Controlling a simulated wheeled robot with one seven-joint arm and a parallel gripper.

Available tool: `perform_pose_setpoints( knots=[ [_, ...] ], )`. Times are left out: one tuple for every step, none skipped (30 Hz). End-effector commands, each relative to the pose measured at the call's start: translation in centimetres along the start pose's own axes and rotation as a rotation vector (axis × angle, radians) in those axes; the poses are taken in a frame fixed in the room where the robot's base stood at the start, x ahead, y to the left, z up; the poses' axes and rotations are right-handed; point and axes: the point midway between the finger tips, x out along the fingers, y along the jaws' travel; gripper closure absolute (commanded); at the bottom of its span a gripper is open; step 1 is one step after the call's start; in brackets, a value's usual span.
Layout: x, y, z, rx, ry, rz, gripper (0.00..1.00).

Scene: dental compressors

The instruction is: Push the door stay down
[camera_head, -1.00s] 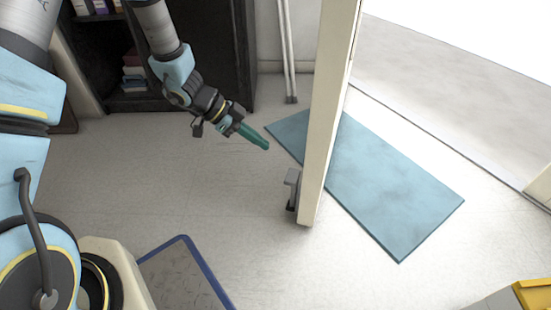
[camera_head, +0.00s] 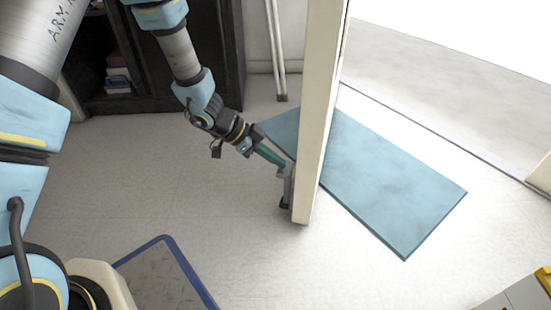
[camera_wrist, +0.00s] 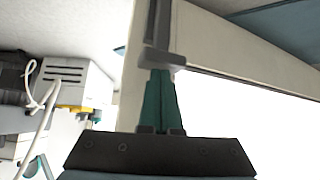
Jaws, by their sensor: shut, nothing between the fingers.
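The door stay (camera_head: 287,185) is a small grey bracket on the lower left face of the cream door (camera_head: 313,130), near its free edge. It also shows in the wrist view (camera_wrist: 157,45), straight ahead of the fingers. My gripper (camera_head: 283,167) has green fingers, shut and empty, with the tips at the top of the stay. In the wrist view the fingertips (camera_wrist: 160,72) meet or nearly meet the stay's wider grey end; I cannot tell whether they press on it. The stay's lower end is near the floor; whether it touches is unclear.
A blue mat (camera_head: 385,190) lies on the floor right of the door. A dark shelf (camera_head: 165,60) stands at the back left, with pale poles (camera_head: 276,55) beside it. A blue-edged grey mat (camera_head: 165,275) lies at the front.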

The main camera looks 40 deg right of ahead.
Motion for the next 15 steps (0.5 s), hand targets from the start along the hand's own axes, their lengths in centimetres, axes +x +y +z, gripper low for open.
perform_pose_setpoints(
  knots=[
    [0.0, 0.0, 0.0, 0.0, 0.0, 0.0, 1.0],
    [0.0, 0.0, 0.0, 0.0, 0.0, 0.0, 1.0],
    [0.0, 0.0, 0.0, 0.0, 0.0, 0.0, 1.0],
    [0.0, 0.0, 0.0, 0.0, 0.0, 0.0, 1.0],
    [0.0, 0.0, 0.0, 0.0, 0.0, 0.0, 1.0],
    [0.0, 0.0, 0.0, 0.0, 0.0, 0.0, 1.0],
    [0.0, 0.0, 0.0, 0.0, 0.0, 0.0, 1.0],
    [0.0, 0.0, 0.0, 0.0, 0.0, 0.0, 1.0],
    [0.0, 0.0, 0.1, -0.001, 0.0, 0.0, 1.0],
    [0.1, 0.0, 0.1, -0.001, 0.0, 0.0, 1.0],
    [0.2, 0.0, 0.3, -0.002, 0.0, 0.0, 1.0],
    [0.5, 0.0, 0.5, -0.003, 0.0, 0.0, 1.0],
    [0.7, 0.0, 0.8, -0.004, 0.0, 0.001, 1.0],
    [1.0, 0.0, 1.1, -0.004, 0.0, 0.002, 1.0],
    [1.4, 0.1, 1.4, -0.004, 0.0, 0.002, 1.0]
  ],
)
